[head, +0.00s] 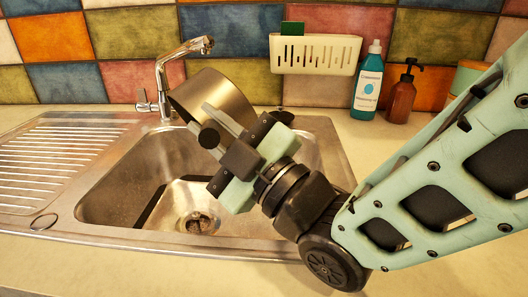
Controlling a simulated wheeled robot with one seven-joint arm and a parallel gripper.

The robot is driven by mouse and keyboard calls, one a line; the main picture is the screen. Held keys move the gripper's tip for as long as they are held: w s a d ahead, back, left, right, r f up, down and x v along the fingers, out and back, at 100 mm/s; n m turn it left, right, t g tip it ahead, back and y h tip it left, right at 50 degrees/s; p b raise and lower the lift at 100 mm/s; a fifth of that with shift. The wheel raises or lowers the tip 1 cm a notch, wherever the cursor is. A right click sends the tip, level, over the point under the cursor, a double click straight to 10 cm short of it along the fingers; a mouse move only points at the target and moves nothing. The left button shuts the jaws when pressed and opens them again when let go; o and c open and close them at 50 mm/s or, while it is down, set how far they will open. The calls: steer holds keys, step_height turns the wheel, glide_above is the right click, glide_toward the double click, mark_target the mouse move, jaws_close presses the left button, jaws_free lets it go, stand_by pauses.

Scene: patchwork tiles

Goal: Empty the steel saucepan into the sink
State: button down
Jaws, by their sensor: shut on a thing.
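The steel saucepan (217,92) is tilted well over on its side above the back of the sink basin, just right of the tap. Its inside and contents are hidden from this side. My gripper (213,126) is shut on the saucepan's handle, which is mostly covered by the jaws. The steel sink (110,200) lies below, with the drain (197,222) visible in the basin floor. No liquid or food can be made out in the basin.
The tap (165,80) stands close to the saucepan's left. A ribbed drainboard (50,165) is at left. A wall caddy (315,55), a teal bottle (368,88) and a brown pump bottle (401,97) are behind at right. The front counter is clear.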

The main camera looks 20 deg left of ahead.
mark_target(247, 101)
steer(key=shift+s+a+f+n, duration=0.2)
steer(key=shift+s+n, duration=0.15)
steer(key=shift+n, duration=0.15)
steer(key=w+d+f+m+t+h+p, duration=0.1)
steer(key=w+d+m+t+h+p, duration=0.1)
steer(key=w+d+m, duration=0.5)
steer(key=w+d+f+m+t+h+p, duration=0.1)
steer(key=w+d+m+t+h+p, duration=0.2)
steer(key=w+m, duration=1.6)
steer(key=shift+w+d+m+t+h+p, duration=0.35)
steer(key=shift+d+m+t+h, duration=0.85)
steer(key=shift+d+m+h, duration=1.4)
steer(key=shift+a+m+y, duration=0.3)
steer(key=shift+a+y, duration=0.05)
steer(key=shift+y, duration=0.05)
